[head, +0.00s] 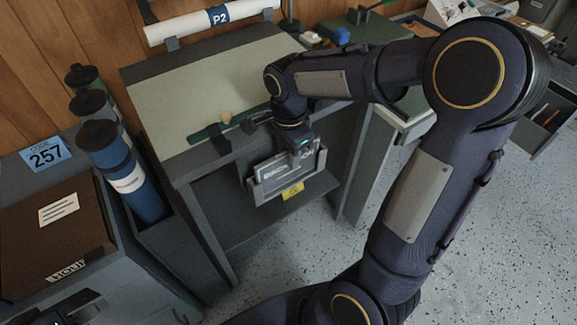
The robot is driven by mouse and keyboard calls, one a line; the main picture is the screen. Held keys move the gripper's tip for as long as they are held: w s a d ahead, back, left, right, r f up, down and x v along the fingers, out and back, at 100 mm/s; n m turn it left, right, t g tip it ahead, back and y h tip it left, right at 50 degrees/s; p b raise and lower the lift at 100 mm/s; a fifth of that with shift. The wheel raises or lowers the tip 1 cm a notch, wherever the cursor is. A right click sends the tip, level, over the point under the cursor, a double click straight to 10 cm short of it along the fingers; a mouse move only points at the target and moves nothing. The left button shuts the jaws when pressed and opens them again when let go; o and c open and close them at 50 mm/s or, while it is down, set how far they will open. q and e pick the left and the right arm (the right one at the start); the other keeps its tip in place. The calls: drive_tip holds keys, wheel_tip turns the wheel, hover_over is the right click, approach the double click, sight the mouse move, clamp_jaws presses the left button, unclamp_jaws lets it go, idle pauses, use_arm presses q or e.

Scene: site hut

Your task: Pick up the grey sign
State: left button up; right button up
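The grey sign (272,172) with white lettering stands slightly tilted in a grey holder (272,194) on the front of the drafting desk. The holder has a yellow label (292,191). My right gripper (304,158) points down at the top edge of the sign, toward its right part. Its fingers are small and partly hidden by the wrist, so I cannot tell whether they are closed on the sign. Part of my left gripper (75,310) shows at the bottom left edge, away from the sign; its fingers are not clear.
The desk (200,95) has a pale top with a green ledge (205,133) along its front. Blue and green tubes (130,175) stand in a bin at the left. A cabinet with a brown top (55,235) is at the lower left. Speckled floor (480,240) is open at the right.

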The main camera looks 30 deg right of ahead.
clamp_jaws()
idle(0.3)
